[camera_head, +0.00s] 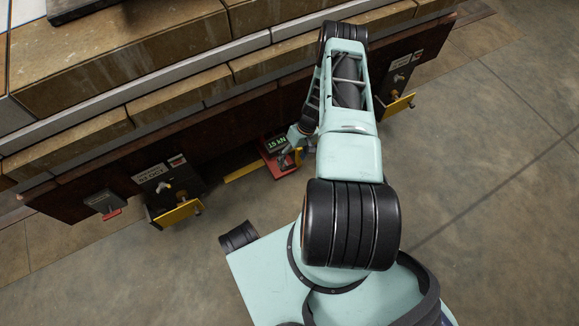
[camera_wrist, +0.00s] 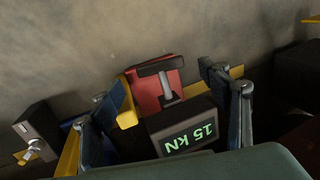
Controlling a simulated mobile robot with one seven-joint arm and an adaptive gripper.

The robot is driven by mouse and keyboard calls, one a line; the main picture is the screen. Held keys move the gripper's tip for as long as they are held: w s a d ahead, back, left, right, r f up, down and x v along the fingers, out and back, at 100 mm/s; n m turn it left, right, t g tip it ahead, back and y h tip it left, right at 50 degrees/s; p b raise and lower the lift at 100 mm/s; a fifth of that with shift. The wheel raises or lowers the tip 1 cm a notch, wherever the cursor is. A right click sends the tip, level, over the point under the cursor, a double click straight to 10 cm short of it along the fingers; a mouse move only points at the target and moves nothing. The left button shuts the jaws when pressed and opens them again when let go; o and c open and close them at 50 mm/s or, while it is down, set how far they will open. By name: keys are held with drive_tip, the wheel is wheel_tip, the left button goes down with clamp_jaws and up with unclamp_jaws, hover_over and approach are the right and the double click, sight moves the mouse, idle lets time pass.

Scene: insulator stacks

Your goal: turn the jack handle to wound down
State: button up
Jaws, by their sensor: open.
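My gripper (camera_wrist: 158,88) is open, one finger to the left and one to the right of the handle. I cannot tell whether either finger touches it. In the head view the red jack (camera_head: 284,167) and its display (camera_head: 277,143) sit low beside the stacked blocks, partly hidden by my gripper (camera_head: 296,150).
A brown beam (camera_head: 228,134) runs along the block stack (camera_head: 160,52). Dark boxes with yellow brackets stand along it at left (camera_head: 178,213) and right (camera_head: 397,105). A small grey box (camera_head: 104,202) is farther left. The floor in front (camera_head: 490,200) is clear.

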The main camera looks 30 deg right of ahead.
sight(289, 167)
drive_tip(key=b+x, duration=0.1)
drive_tip(key=x, duration=0.3)
drive_tip(key=shift+f, duration=0.3)
drive_tip(key=shift+c, duration=0.3)
drive_tip(key=c, duration=1.1)
drive_tip(key=shift+a+r+h, duration=0.1)
drive_tip(key=shift+a+h, duration=0.05)
drive_tip(key=shift+h, duration=0.25)
